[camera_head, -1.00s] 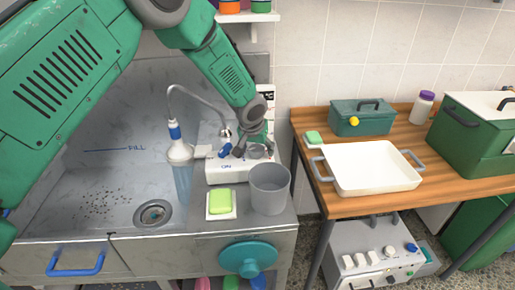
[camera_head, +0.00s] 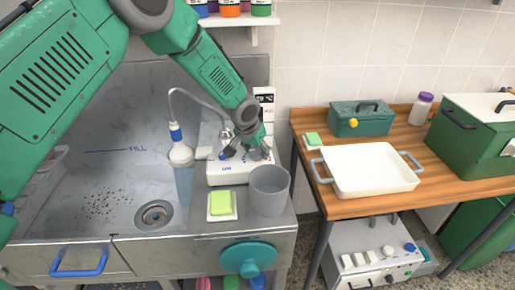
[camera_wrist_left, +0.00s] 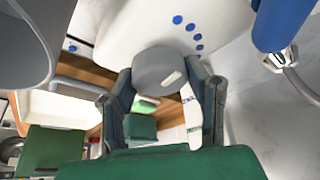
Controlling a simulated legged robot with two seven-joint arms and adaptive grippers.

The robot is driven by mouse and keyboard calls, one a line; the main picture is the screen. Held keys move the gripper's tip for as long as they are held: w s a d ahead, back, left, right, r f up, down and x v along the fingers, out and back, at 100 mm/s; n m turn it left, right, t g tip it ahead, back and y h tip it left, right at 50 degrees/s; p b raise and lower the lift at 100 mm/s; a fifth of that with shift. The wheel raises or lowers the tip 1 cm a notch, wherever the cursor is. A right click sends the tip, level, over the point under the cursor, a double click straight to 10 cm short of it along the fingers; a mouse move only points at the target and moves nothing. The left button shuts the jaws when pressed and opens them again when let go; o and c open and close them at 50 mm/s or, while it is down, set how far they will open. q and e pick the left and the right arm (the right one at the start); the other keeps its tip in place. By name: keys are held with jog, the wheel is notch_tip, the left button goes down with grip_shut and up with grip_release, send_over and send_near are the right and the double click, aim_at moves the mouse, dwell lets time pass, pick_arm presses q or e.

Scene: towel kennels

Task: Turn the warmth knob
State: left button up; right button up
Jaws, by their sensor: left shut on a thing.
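The warmth knob is a round grey knob (camera_wrist_left: 158,68) with a small white mark, on a white control box (camera_head: 226,172) at the sink's right edge. An arc of blue dots of growing size lies on the box beside it in the left wrist view. My left gripper (camera_head: 255,154) is down at the box. In the left wrist view its two fingers (camera_wrist_left: 163,84) stand on either side of the knob and are shut on it. In the head view the gripper mostly hides the knob. My right gripper is not in view.
A grey cup (camera_head: 269,190) stands close in front of the box, with green soap (camera_head: 221,203) beside it. A spray head (camera_head: 180,150) hangs left of the box. A wooden table (camera_head: 345,207) at right carries a white tray (camera_head: 368,171) and a teal toolbox (camera_head: 360,120).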

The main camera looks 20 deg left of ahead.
pick_arm(q)
jog(key=m+h, duration=0.1)
jog(key=m, duration=0.1)
jog(key=shift+a+m+p, duration=0.1)
jog(key=shift+m+p, duration=0.25)
jog(key=shift+m, duration=0.05)
jog(key=m+h, duration=0.1)
jog(key=m, duration=0.1)
jog(key=shift+m+g+b, duration=0.3)
jog(key=m+b, duration=0.1)
jog(key=m, duration=0.1)
jog(key=m+g+h+b, duration=0.1)
jog(key=m+b, duration=0.1)
jog(key=m, duration=0.1)
jog(key=shift+w+f+h+b, duration=0.1)
jog(key=shift+h+b, duration=0.2)
jog(key=shift+m+g+b, duration=1)
jog(key=shift+m+b, duration=0.25)
jog(key=shift+m, duration=1.05)
jog(key=shift+r, duration=0.25)
jog(key=o, duration=1.2)
jog(key=shift+c, duration=0.2)
jog(key=shift+f+h, duration=0.15)
jog(key=shift+h, duration=0.15)
